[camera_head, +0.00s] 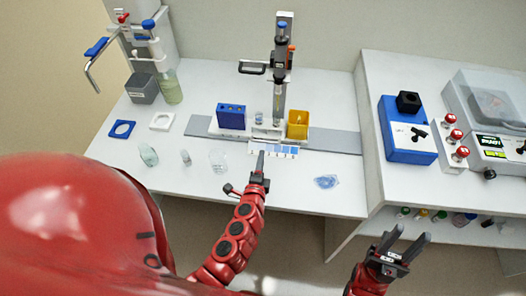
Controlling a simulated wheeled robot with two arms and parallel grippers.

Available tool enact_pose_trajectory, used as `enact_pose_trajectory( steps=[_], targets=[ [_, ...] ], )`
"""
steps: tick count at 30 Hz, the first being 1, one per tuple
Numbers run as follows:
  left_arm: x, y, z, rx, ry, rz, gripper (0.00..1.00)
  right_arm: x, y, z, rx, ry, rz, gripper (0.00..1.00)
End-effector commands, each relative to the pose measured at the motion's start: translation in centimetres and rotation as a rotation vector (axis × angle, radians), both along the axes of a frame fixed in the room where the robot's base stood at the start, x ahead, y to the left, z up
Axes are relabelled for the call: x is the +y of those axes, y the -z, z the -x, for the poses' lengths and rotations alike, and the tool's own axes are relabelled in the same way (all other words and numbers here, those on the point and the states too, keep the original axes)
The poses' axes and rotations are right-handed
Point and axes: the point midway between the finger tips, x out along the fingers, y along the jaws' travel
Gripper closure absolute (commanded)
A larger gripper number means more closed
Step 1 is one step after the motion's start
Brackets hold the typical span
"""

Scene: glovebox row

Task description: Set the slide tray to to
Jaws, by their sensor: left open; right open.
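A long grey rail (340,141) lies along the back bench. On it sits a pale tray (268,133) carrying a blue box (231,117), a small clear vial (259,117) and a yellow cup (297,124). A strip with blue and white fields (285,150) runs along the front of the rail. My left gripper (260,163) is open, its tip at the left part of this strip, in front of the tray. I cannot tell whether it touches. My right gripper (404,243) is open and empty, low in front of the gap between benches.
A dispensing stand (283,62) rises behind the tray. Small glassware (218,162) stands left of my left gripper. A blue patch (326,182) lies right. A blue switch box (406,130) and red-knobbed valves (455,135) are on the right bench.

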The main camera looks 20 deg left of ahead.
Motion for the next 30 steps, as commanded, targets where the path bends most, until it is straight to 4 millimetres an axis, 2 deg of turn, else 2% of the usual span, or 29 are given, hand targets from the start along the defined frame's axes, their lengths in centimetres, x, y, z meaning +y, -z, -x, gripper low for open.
enact_pose_trajectory(
  steps=[1,6,13,18,30],
  targets=[
    [-0.4,0.3,1.3,0.005,0.003,0.0,0.56,0.0,0.5,0.0,0.0,0.0,0.0,0.55],
    [-1.5,-0.5,4.7,0.002,0.005,0.002,0.56,0.0,1.7,0.0,0.0,0.0,0.0,0.55],
    [-2.4,-1.3,7.9,0.004,0.003,0.001,0.56,0.0,2.8,0.0,0.0,0.0,0.0,0.55],
    [-2.5,-1.7,8.7,0.001,0.001,0.0,0.56,0.0,3.0,0.0,0.0,0.0,0.0,0.55],
    [-2.5,-1.8,8.7,0.001,-0.001,-0.001,0.56,0.0,3.0,0.0,0.0,0.0,0.0,0.55]
  ],
)
